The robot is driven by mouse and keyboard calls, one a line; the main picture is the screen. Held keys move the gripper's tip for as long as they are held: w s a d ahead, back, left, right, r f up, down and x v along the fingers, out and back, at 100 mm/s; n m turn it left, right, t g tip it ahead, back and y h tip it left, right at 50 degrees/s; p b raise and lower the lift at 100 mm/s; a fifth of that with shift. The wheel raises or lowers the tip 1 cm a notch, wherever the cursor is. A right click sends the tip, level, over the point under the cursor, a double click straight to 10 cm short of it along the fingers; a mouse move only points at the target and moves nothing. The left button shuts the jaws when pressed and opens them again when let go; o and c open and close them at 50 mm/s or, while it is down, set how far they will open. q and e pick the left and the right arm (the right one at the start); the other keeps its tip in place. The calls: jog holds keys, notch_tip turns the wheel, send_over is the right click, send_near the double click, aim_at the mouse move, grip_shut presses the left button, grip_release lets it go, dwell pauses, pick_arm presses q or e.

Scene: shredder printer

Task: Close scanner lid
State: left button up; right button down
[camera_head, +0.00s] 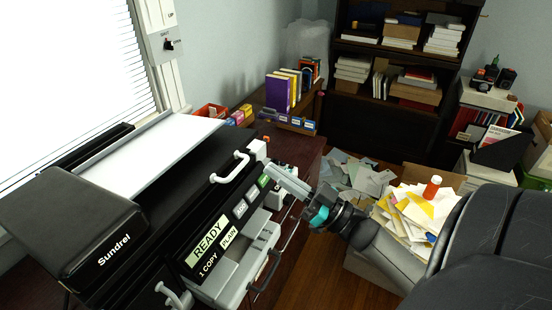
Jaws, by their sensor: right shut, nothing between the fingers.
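The copier (120,225) is a large black machine on the left, marked "Sundrel", with a lit "READY" panel (208,240) along its front. Its black scanner lid (185,175) carries a white handle (230,167) at the front edge and a white sheet-like tray (150,152) on top. The lid looks low and near flat; I cannot tell whether a gap is left under it. My right gripper (272,172) is shut and empty, at the right end of the panel, to the right of the handle. I cannot tell whether it touches the machine. My left gripper is out of view.
An open grey drawer or tray (240,270) juts out below the panel. A box heaped with papers (415,210) and loose papers (355,175) lie on the floor to the right. A dark chair (490,245) fills the lower right. A bookcase (395,115) stands behind.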

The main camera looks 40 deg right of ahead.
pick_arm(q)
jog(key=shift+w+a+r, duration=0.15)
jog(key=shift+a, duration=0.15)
pick_arm(e)
jog(key=w+a+f, duration=0.1)
jog(key=w+a, duration=0.1)
jog(key=w, duration=0.4)
jog(key=shift+w+a, duration=0.35)
jog(key=shift+a, duration=0.05)
pick_arm(q)
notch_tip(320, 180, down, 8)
jog(key=b, duration=0.7)
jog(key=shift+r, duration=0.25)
pick_arm(e)
jog(key=shift+t+y, duration=0.5)
jog(key=shift+t, duration=0.1)
jog(key=f, duration=0.5)
jog(key=shift+s+f, duration=0.2)
jog(key=shift+f, duration=0.15)
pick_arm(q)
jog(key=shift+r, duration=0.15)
pick_arm(e)
jog(key=shift+r, duration=0.15)
